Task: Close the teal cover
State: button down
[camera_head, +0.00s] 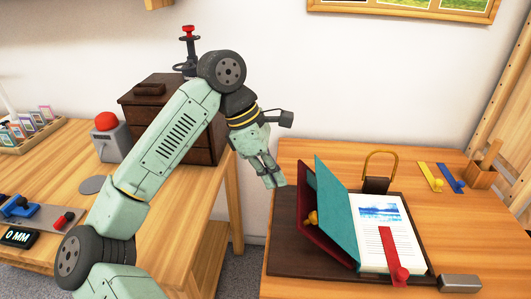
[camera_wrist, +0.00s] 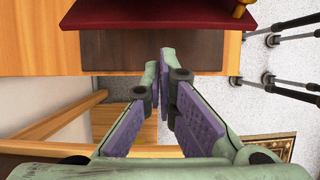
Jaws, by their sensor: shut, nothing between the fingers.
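The teal cover (camera_head: 337,213) stands raised and tilted at the left side of an open book with white pages (camera_head: 382,235) on the right table. A dark red panel (camera_head: 312,200) stands tilted just left of it; its edge also shows at the top of the wrist view (camera_wrist: 145,15). My gripper (camera_head: 272,182) is shut and empty, pointing down, left of and apart from the red panel and cover. It also shows in the wrist view (camera_wrist: 165,72). The teal cover is not visible in the wrist view.
A brass knob (camera_head: 312,217) sits between panel and cover. The book lies on a dark brown mat (camera_head: 285,237).

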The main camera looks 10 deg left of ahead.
jog(key=shift+d+r+p, duration=0.15)
jog(key=shift+d+p, duration=0.4)
jog(key=shift+d, duration=0.45)
jog(key=shift+d+r+p, duration=0.15)
jog(key=shift+d+p, duration=0.4)
jog(key=shift+d, duration=0.4)
jog(key=shift+d+r, duration=0.1)
jog(key=shift+d, duration=0.05)
